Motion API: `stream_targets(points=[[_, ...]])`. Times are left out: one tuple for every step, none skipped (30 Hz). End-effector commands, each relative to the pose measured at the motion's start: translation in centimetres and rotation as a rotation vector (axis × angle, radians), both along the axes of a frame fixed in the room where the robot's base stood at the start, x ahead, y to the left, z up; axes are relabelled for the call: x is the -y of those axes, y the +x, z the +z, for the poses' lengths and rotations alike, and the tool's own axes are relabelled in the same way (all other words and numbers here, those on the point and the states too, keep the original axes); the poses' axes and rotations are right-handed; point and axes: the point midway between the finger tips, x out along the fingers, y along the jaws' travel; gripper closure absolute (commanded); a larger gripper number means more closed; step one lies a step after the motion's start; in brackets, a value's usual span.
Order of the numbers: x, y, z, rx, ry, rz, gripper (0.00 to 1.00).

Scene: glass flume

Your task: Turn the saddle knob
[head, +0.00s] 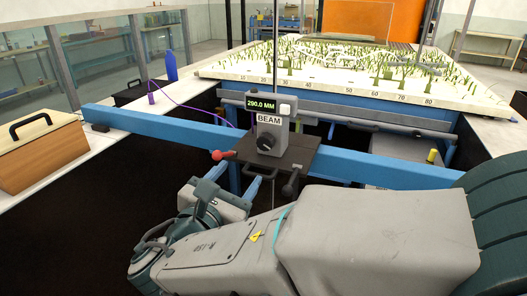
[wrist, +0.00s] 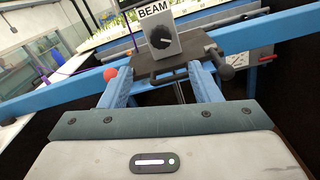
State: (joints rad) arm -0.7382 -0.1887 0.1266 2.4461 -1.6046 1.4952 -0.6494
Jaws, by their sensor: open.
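The saddle (head: 299,153) is a dark plate across the blue beam, and it also shows in the wrist view (wrist: 193,58). A grey box labelled BEAM (head: 275,122) stands on it, with a round black knob (head: 267,143) on its front face. That knob shows in the wrist view (wrist: 160,40) too. A red ball (head: 217,155) is at the saddle's left, and a dark ball-ended handle (head: 288,190) is at its front right. My gripper (wrist: 160,71) is open and empty. Its light blue fingers point toward the saddle's front, apart from the black knob.
The blue beam (head: 130,121) crosses between two white ledges. Behind lies a pale bed with green stalks (head: 300,75). The box's display reads 290.0 MM.

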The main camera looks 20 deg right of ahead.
Motion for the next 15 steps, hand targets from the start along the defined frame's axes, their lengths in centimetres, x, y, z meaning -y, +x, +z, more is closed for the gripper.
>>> stream_targets(points=[[0.3,0.4,0.0,0.000,-0.003,-0.001,0.43],[0.5,0.7,0.1,0.000,-0.002,-0.002,0.43],[0.9,1.2,0.1,0.001,-0.002,-0.002,0.43],[1.3,1.6,0.1,0.000,-0.001,-0.004,0.43],[1.6,2.0,0.1,-0.001,-0.002,-0.005,0.43],[2.1,2.7,0.1,-0.001,-0.001,-0.006,0.43],[2.5,3.2,0.1,-0.001,-0.001,-0.005,0.43],[2.9,3.7,0.1,-0.001,-0.001,-0.006,0.43],[3.4,4.5,0.1,-0.001,-0.001,-0.005,0.43],[3.8,5.0,0.1,-0.001,0.000,-0.007,0.43],[4.2,5.6,0.0,0.000,0.000,-0.006,0.43],[4.7,6.2,0.1,0.000,0.000,-0.006,0.43],[5.1,6.7,0.0,-0.001,0.001,-0.006,0.43],[5.4,7.2,0.1,0.000,0.000,-0.005,0.43],[5.9,7.8,0.1,-0.001,0.001,-0.006,0.43]])
